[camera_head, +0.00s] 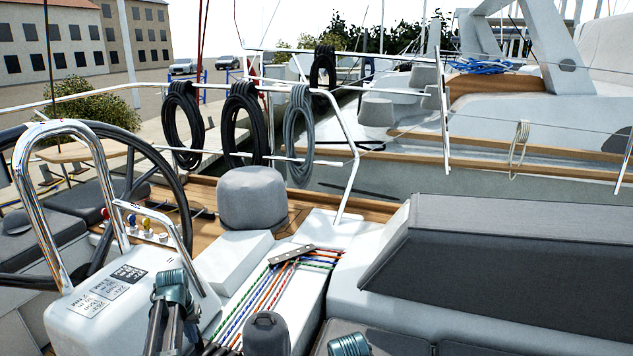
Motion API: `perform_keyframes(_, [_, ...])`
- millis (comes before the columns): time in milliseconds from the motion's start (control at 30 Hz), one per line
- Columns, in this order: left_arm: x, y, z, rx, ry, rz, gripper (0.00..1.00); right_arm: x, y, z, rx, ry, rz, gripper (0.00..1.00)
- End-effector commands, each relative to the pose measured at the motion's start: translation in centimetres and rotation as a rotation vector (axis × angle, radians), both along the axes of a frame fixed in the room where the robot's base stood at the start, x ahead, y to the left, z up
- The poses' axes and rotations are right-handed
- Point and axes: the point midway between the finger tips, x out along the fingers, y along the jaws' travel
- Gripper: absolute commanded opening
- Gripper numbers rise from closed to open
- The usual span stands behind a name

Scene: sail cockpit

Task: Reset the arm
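Of my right gripper (348,346) only a teal ribbed end shows at the bottom edge, right of a grey covered winch. The rest of it is cut off.
A steel rail (40,195) and a dark steering wheel (180,190) stand at the left. Coloured ropes (268,300) run between the grippers, near a small covered winch (266,335). A larger covered winch (252,198) stands behind. A dark cabin panel (500,280) fills the right.

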Motion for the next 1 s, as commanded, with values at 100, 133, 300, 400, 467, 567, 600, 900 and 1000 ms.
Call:
perform_keyframes(100, [-3.1,-9.5,-0.1,0.006,0.046,-0.109,0.00,0.0,0.0,0.0,0.000,0.000,0.000,0.00])
perform_keyframes(133, [-3.9,-11.5,-0.1,0.010,0.057,-0.135,0.00,0.0,0.0,0.0,0.000,0.000,0.000,0.00])
perform_keyframes(300, [-9.5,-21.4,-0.2,0.036,0.120,-0.270,0.00,0.0,0.0,0.0,0.000,0.000,0.000,0.00])
perform_keyframes(400, [-13.1,-25.6,-0.2,0.058,0.151,-0.339,0.00,0.0,0.0,0.0,0.000,0.000,0.000,0.00])
perform_keyframes(467, [-15.0,-27.5,-0.2,0.069,0.166,-0.374,0.00,0.0,0.0,0.0,0.000,0.000,0.000,0.00])
perform_keyframes(567, [-17.6,-29.7,-0.1,0.088,0.185,-0.419,0.00,0.0,0.0,0.0,0.000,0.000,0.000,0.00])
perform_keyframes(600, [-18.4,-30.3,-0.1,0.094,0.190,-0.433,0.00,0.0,0.0,0.0,0.000,0.000,0.000,0.00])
perform_keyframes(900, [-20.2,-31.7,-0.1,0.109,0.204,-0.465,0.00,0.0,0.0,0.0,0.000,0.000,0.000,0.00])
perform_keyframes(1000, [-20.2,-31.7,-0.1,0.109,0.204,-0.464,0.00,0.0,0.0,0.0,0.000,0.000,0.000,0.00])
